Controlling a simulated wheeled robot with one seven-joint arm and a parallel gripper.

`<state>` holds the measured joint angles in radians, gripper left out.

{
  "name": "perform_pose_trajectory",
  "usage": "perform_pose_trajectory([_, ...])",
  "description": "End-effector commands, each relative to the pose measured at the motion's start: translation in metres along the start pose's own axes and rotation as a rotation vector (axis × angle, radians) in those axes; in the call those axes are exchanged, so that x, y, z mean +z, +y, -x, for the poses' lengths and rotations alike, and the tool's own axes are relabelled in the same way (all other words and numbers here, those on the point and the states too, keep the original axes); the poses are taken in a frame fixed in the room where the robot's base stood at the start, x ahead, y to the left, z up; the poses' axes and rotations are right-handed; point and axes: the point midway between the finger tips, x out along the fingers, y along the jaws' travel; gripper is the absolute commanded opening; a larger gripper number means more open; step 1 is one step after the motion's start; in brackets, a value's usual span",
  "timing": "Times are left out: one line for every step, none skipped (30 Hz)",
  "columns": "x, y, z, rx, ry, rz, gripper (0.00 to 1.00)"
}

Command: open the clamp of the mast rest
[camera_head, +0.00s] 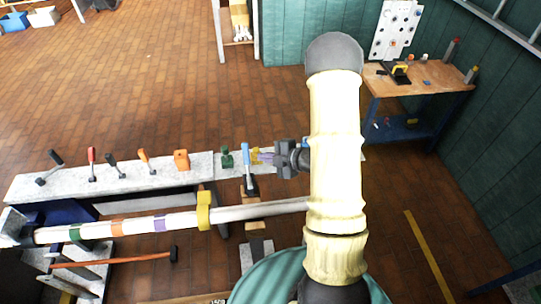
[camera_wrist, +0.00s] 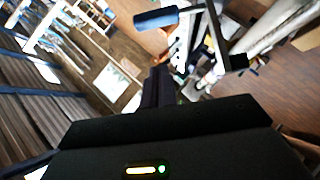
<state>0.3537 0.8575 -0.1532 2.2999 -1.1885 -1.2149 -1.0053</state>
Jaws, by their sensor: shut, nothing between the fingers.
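A white mast (camera_head: 170,222) with coloured bands lies nearly level in the head view. A yellow band (camera_head: 203,211) wraps it; I cannot tell whether this is the rest's clamp. Behind it, a pale grey beam (camera_head: 65,183) carries several levers. A blue-handled lever (camera_head: 247,160) stands upright near the beam's right end. My gripper (camera_head: 268,157) is shut and empty, just right of this lever; contact cannot be told. In the wrist view a blue handle (camera_wrist: 156,18) shows beyond my dark fingers (camera_wrist: 160,88). The mast's right part is hidden behind my arm.
Black (camera_head: 55,157), red (camera_head: 91,155) and orange (camera_head: 143,155) lever handles stand left on the beam, with orange (camera_head: 181,160) and green (camera_head: 227,158) blocks. A long orange bar (camera_head: 115,261) lies in front. A wooden bench (camera_head: 430,82) stands back right. Brick floor is open behind.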

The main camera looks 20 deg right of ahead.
Motion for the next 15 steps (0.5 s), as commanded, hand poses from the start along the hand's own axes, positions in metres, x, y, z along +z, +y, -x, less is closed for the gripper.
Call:
perform_pose_trajectory([-0.001, 0.001, -0.009, -0.002, 0.002, 0.0, 0.0])
perform_pose_trajectory([-0.002, 0.0, -0.015, -0.003, 0.003, 0.0, 0.0])
perform_pose_trajectory([-0.002, 0.001, -0.021, -0.001, 0.003, 0.001, 0.0])
perform_pose_trajectory([-0.002, 0.001, -0.027, -0.002, 0.003, 0.001, 0.0])
perform_pose_trajectory([-0.002, 0.001, -0.032, -0.002, 0.003, 0.0, 0.0])
perform_pose_trajectory([-0.002, 0.001, -0.039, -0.001, 0.003, 0.001, 0.0])
perform_pose_trajectory([-0.002, 0.001, -0.044, -0.001, 0.002, 0.001, 0.0])
perform_pose_trajectory([-0.001, 0.001, -0.05, -0.001, 0.002, 0.0, 0.0])
perform_pose_trajectory([-0.002, 0.001, -0.057, -0.002, 0.003, 0.001, 0.0])
perform_pose_trajectory([-0.002, 0.001, -0.062, -0.002, 0.002, 0.0, 0.0])
perform_pose_trajectory([0.001, 0.001, -0.065, -0.001, 0.0, -0.001, 0.0])
perform_pose_trajectory([0.007, 0.001, -0.069, 0.0, -0.001, -0.001, 0.0])
perform_pose_trajectory([0.01, 0.001, -0.072, 0.0, -0.001, -0.001, 0.0])
perform_pose_trajectory([0.013, 0.001, -0.074, 0.0, -0.001, -0.001, 0.0])
perform_pose_trajectory([0.016, 0.001, -0.078, 0.001, -0.001, -0.001, 0.0])
